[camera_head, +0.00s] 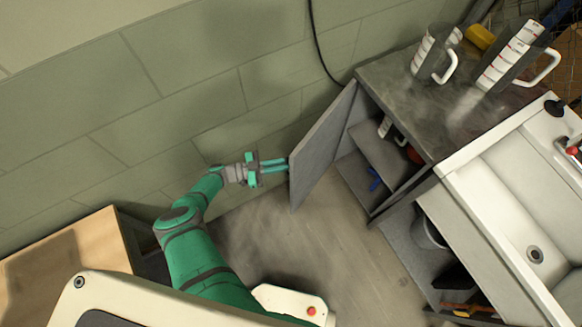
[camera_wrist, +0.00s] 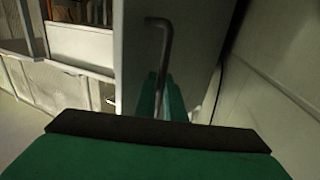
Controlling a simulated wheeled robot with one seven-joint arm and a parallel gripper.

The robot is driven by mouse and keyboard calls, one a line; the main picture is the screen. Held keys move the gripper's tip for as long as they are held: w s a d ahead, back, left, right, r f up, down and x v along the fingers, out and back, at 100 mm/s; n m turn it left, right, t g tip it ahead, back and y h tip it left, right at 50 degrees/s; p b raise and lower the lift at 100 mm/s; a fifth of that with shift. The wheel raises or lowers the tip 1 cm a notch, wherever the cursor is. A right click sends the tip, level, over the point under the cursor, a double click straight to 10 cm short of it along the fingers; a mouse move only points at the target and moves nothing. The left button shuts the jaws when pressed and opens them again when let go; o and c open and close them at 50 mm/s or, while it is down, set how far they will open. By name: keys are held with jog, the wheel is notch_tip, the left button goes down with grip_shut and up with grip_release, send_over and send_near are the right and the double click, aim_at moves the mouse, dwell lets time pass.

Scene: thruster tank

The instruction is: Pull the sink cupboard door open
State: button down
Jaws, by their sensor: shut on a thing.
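The sink cupboard door (camera_head: 322,143) is a grey panel standing well open, swung out to the left of the cupboard (camera_head: 390,165). Its inside shelves show in the head view. My gripper (camera_head: 285,164) is at the outer face of the door, near its free edge. In the wrist view the green fingers (camera_wrist: 160,97) are shut around the door handle (camera_wrist: 166,45), a bent dark metal bar on the door face (camera_wrist: 140,35). The lower part of the handle is hidden by the fingers and my green hand.
Measuring jugs (camera_head: 436,52) stand on the grey worktop (camera_head: 400,85) above the cupboard. A white sink (camera_head: 510,180) is at the right. A tiled wall (camera_head: 200,90) runs behind my arm. A wooden-topped unit (camera_head: 70,265) is at lower left. The floor (camera_head: 310,245) before the cupboard is clear.

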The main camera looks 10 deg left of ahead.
jog(key=shift+w+a, duration=0.45)
jog(key=shift+a, duration=0.2)
jog(key=shift+d, duration=0.1)
jog(key=c, duration=2.1)
grip_release()
